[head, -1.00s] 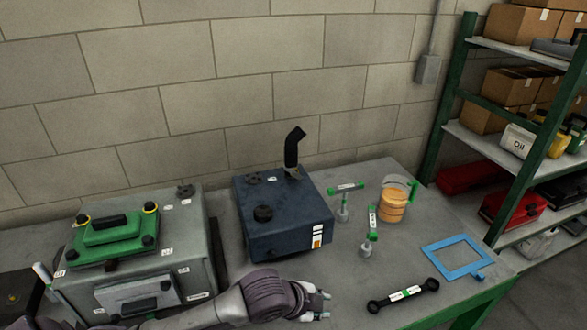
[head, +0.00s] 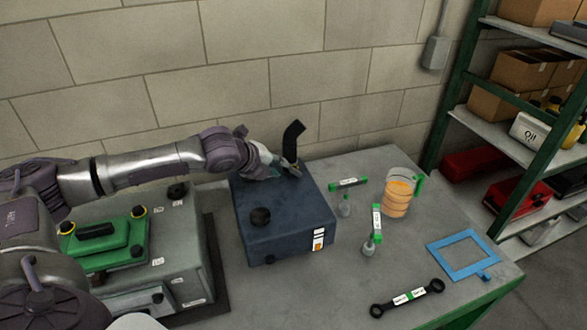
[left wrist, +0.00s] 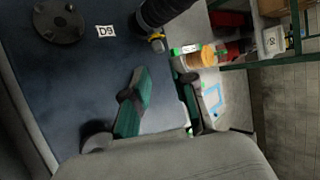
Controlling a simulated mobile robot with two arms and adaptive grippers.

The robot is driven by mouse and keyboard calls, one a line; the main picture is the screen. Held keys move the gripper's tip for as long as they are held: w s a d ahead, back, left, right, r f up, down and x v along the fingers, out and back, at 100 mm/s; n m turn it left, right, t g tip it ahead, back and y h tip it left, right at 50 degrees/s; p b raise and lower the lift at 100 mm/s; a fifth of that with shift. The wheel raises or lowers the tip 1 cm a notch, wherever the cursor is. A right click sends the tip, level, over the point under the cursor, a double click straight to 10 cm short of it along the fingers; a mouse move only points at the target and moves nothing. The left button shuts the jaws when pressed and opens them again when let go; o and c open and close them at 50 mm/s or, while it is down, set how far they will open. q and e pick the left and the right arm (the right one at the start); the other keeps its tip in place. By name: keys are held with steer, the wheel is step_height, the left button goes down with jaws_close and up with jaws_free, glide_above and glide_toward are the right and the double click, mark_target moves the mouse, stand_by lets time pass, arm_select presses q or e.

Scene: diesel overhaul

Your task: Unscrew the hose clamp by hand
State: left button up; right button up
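A black bent hose (head: 293,140) stands up from the back of the dark blue tank (head: 285,215). In the left wrist view the lower hose (left wrist: 160,12) shows at the top, with the hose clamp (left wrist: 157,38) at its base as a yellowish and silvery band. My left gripper (head: 276,168) is over the tank top, just left of the hose base, and partly covers the clamp area in the head view. In the left wrist view its two green-and-dark fingers (left wrist: 163,80) are apart with nothing between them, and the clamp lies beyond their tips. My right gripper is not in view.
A grey case with a green top (head: 105,240) stands left. A block wall (head: 260,60) is close behind.

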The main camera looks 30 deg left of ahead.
mark_target(293, 172)
arm_select(q)
steer(key=p+x, duration=0.2)
steer(key=x, duration=0.6)
steer(key=shift+r, duration=0.1)
steer(key=shift+w+f, duration=0.45)
steer(key=shift+w, duration=0.05)
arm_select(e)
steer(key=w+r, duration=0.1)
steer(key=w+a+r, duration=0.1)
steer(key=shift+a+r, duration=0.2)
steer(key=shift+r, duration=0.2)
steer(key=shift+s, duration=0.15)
arm_select(q)
steer(key=c, duration=0.4)
jaws_close()
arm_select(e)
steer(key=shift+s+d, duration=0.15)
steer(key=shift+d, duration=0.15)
